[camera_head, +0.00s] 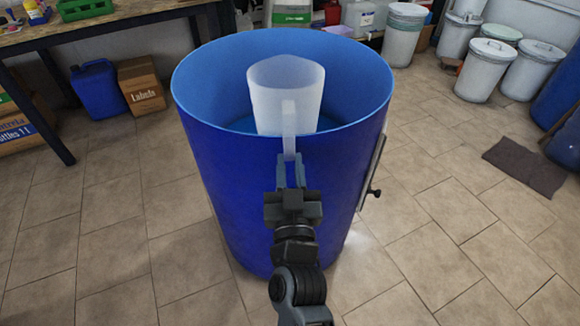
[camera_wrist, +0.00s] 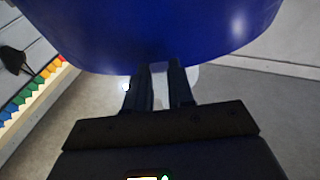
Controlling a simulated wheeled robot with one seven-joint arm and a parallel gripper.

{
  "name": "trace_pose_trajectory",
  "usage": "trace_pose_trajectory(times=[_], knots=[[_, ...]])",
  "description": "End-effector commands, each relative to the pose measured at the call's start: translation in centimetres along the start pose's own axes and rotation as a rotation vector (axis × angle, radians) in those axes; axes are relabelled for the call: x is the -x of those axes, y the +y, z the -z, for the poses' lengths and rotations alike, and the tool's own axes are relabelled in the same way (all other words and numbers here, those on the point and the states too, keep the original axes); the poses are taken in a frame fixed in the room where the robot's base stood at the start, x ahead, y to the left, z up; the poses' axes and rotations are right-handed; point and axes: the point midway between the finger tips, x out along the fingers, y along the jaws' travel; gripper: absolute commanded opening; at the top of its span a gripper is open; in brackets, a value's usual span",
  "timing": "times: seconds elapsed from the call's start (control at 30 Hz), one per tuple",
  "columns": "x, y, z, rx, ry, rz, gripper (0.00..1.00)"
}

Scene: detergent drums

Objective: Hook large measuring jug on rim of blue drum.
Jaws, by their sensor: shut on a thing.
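The large measuring jug (camera_head: 285,90) is translucent white and upright over the opening of the blue drum (camera_head: 230,195), near its front side in the head view. Its handle (camera_head: 289,125) faces me and reaches down towards the drum's near rim. My gripper (camera_head: 291,170) is shut on the lower part of the handle, in front of the drum wall. Whether the handle touches the rim, I cannot tell. In the wrist view the drum (camera_wrist: 170,30) fills the top, and a pale piece of the jug (camera_wrist: 190,76) shows by the fingers (camera_wrist: 160,88).
A dark fitting (camera_head: 374,192) sticks out on the drum's right side. A workbench (camera_head: 130,12), a blue canister (camera_head: 98,90) and a labelled box (camera_head: 141,85) stand at back left. Lidded white bins (camera_head: 487,72) stand at back right, with a dark mat (camera_head: 524,166) nearer. Floor around the drum is clear.

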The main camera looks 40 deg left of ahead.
Motion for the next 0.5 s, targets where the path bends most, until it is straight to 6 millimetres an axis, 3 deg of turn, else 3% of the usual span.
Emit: trace_pose_trajectory(times=[0.5], knots=[[0.7, 0.0, -2.7, 0.000, 0.001, 0.000, 0.00]])
